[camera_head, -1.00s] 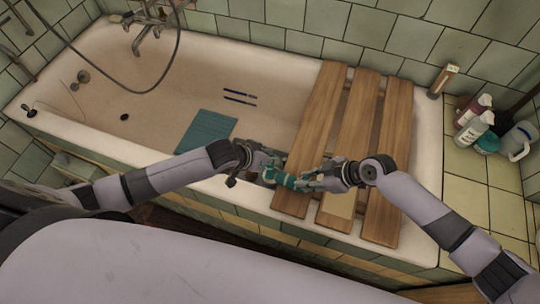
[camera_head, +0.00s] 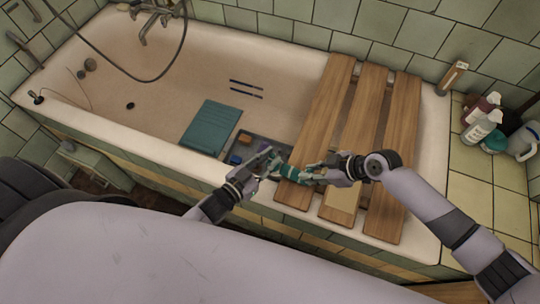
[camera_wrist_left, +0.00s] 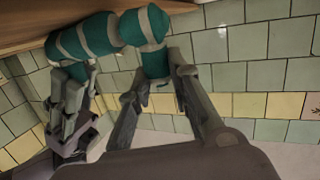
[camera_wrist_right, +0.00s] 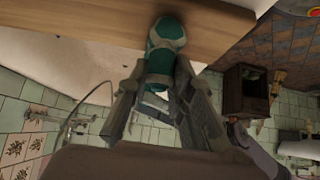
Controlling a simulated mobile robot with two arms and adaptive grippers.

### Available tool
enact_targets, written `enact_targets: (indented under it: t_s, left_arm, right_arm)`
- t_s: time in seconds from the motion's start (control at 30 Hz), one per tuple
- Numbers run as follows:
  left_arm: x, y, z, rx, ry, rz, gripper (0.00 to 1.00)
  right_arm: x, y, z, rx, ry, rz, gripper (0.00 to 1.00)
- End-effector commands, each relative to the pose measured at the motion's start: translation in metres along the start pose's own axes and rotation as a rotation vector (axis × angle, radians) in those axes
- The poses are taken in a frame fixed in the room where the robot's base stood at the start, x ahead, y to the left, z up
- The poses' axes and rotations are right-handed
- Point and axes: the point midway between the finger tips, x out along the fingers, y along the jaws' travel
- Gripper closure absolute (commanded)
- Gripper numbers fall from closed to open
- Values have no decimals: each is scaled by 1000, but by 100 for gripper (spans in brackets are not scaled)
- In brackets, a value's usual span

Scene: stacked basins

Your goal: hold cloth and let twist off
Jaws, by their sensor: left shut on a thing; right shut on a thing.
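The cloth (camera_head: 289,172) is a teal roll with pale grey bands, stretched between my two grippers over the near ends of the wooden slats. My left gripper (camera_head: 268,163) is shut on its left end. In the left wrist view the cloth (camera_wrist_left: 97,36) bends, and its end hangs down between my left fingers (camera_wrist_left: 155,82). My right gripper (camera_head: 315,174) is shut on the other end. In the right wrist view the cloth (camera_wrist_right: 165,38) runs down between my right fingers (camera_wrist_right: 158,84). The parts inside the fingers are partly hidden.
Wooden slats (camera_head: 318,130) lie across the right of the bathtub (camera_head: 165,88). A flat teal item (camera_head: 210,127) lies in the tub. Bottles (camera_head: 482,128) stand on the right tiled ledge.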

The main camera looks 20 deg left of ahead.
Motion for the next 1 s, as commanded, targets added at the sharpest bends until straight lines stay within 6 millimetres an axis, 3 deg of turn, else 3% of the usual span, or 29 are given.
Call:
enact_targets:
  t_s: [0.63, 0.67, 1.0]
  left_arm:
    - [-2, 2, -2, 16, 57, -1, 100]
    - [-2, 2, -2, 15, 58, -1, 80]
    - [-2, 2, 0, 16, 53, -2, 60]
  right_arm:
    - [2, -4, 1, 1, -2, -7, 100]
    - [2, -4, 1, 1, -2, -7, 100]
    - [2, -3, 1, 1, -2, -7, 100]
